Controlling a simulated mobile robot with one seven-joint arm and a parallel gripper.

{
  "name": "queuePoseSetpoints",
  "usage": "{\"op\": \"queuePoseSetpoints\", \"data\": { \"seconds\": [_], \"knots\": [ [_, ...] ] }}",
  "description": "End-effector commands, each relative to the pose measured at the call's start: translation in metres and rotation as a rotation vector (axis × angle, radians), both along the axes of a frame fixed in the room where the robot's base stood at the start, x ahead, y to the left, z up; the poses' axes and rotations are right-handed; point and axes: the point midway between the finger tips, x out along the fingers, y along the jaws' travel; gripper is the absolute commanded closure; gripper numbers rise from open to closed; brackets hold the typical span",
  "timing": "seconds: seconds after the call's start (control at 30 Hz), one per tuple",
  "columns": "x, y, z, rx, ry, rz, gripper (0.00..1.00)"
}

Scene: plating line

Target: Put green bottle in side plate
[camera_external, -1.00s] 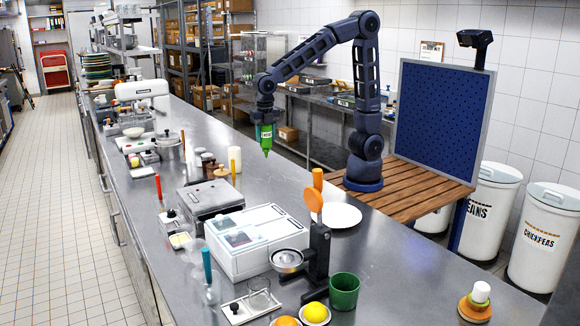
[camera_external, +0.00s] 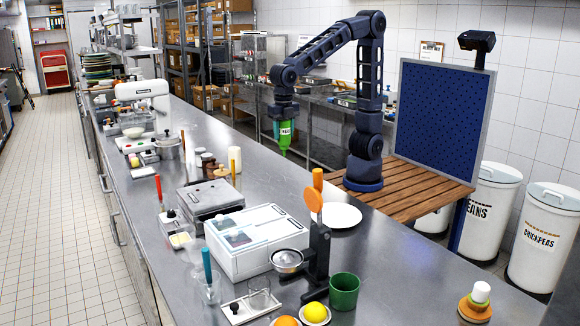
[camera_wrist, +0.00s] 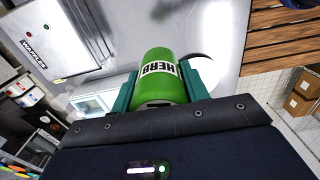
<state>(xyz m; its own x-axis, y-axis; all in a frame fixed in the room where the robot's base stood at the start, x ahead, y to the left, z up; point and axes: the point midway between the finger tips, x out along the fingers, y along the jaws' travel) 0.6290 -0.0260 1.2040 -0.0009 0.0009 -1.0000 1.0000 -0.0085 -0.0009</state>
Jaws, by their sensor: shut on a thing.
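A green bottle (camera_external: 285,137) with a white label hangs nozzle down in the air above the steel counter in the external view. My gripper (camera_external: 284,122) is shut on it. In the wrist view the green bottle (camera_wrist: 160,75) sits between the two teal fingers of my gripper (camera_wrist: 162,88), its label reading "HERB". The white side plate (camera_external: 342,216) lies flat and empty on the counter, below and to the right of the bottle. In the wrist view part of the plate (camera_wrist: 200,66) shows at the bottle's right, mostly hidden by the bottle and a finger.
A white machine (camera_external: 257,242), a dark stand with an orange-topped tool (camera_external: 314,199) and a green cup (camera_external: 344,291) stand in front of the plate. A cream cylinder (camera_external: 234,160) stands at its left. The wooden slatted table (camera_external: 405,190) borders the counter. Counter around the plate is mostly clear.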

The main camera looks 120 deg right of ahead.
Motion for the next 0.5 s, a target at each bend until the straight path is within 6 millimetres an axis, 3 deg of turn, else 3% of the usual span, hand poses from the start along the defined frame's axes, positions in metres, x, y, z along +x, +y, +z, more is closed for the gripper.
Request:
{"op": "queuePoseSetpoints", "data": {
  "seconds": [0.1,0.5],
  "knots": [
    [-0.008,0.037,0.001,0.0,-0.001,0.031,0.66],
    [-0.052,0.148,0.003,0.0,-0.001,0.115,0.66]
  ]
}}
